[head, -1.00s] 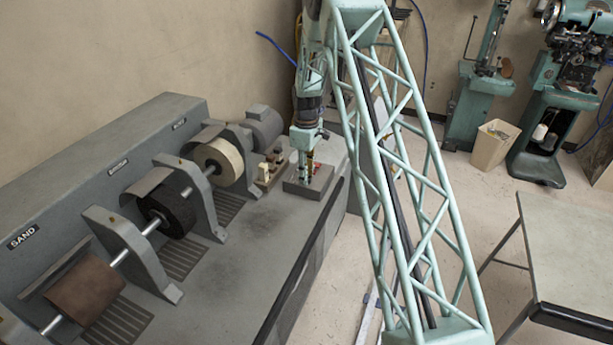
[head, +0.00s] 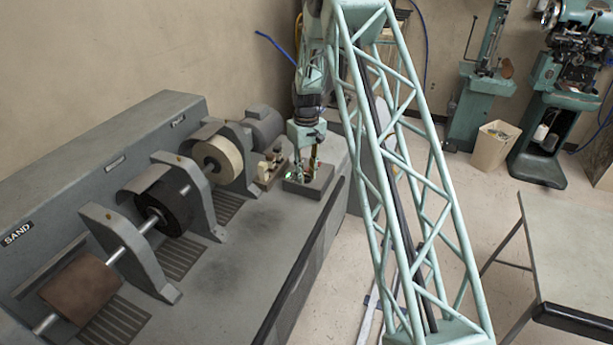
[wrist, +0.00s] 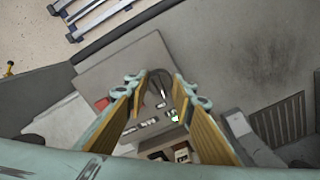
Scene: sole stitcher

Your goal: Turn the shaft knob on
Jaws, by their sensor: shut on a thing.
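The grey control box (head: 322,187) sits at the far right end of the grey machine. My gripper (head: 303,177) points down over it, fingers at its top. In the wrist view my gripper (wrist: 159,82) straddles a dark round knob with a pale pointer mark (wrist: 158,93), the shaft knob, and is shut on it with the fingers a little apart. A red button (wrist: 103,104) lies left of the fingers and a lit green spot (wrist: 175,117) is near the right one. In the head view my fingers mostly hide the knob.
The sanding roller (head: 80,287), black brush wheel (head: 170,207) and pale buffing wheel (head: 210,155) line the machine on one shaft (head: 141,232). Small pale-topped fittings (head: 270,165) stand beside the box. A grey table (head: 570,240) is at right.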

